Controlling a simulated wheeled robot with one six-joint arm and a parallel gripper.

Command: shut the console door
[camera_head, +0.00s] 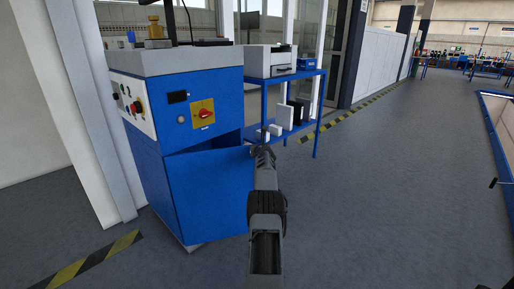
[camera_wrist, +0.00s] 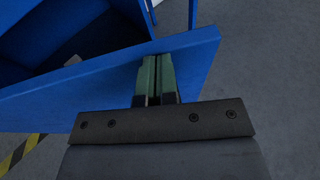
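The blue console (camera_head: 215,107) stands at the left in the head view. Its blue door (camera_head: 208,196) is ajar, swung out at the front, with a dark gap above its top edge. In the wrist view the door (camera_wrist: 75,95) crosses as a slanted blue panel, with the dark console inside (camera_wrist: 60,30) behind it. My gripper (camera_head: 262,150) is beside the door's free edge in the head view. In the wrist view its green fingers (camera_wrist: 156,72) lie close together over the door panel and look shut. Nothing shows between them. I cannot tell whether they touch the door.
A blue shelf table (camera_head: 290,78) with boxes stands behind the console. A white wall and column (camera_head: 85,90) are at the left. Black-and-yellow floor tape (camera_head: 95,260) runs at the lower left. The grey floor (camera_head: 400,190) at the right is clear.

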